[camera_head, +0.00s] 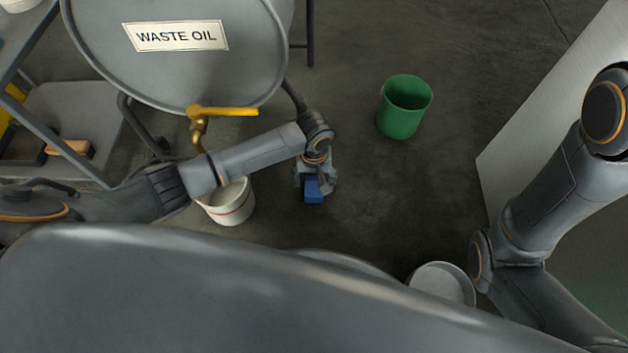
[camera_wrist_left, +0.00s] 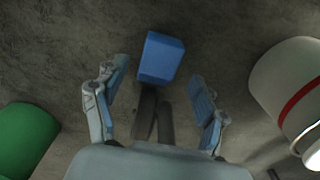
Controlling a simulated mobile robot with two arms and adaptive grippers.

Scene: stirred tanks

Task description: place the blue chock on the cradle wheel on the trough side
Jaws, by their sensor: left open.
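The blue chock (camera_head: 313,190) sits on the dark floor below my left gripper (camera_head: 315,176) in the head view, partly covered by it. In the left wrist view the chock (camera_wrist_left: 161,57) lies just beyond the open fingertips of my left gripper (camera_wrist_left: 160,84), roughly centred between them. The fingers do not visibly touch it. The cradle's dark tubular frame (camera_head: 293,97) shows under the waste oil drum (camera_head: 178,70). A dark, wheel-like part (camera_head: 158,147) is partly hidden below the drum. I cannot tell which side faces the trough. My right gripper is out of view.
A white bucket with a red stripe (camera_head: 233,207) stands close left of the chock, below the brass tap (camera_head: 199,125). A green bucket (camera_head: 404,107) stands to the right. A pale round vessel (camera_head: 442,282) is lower right.

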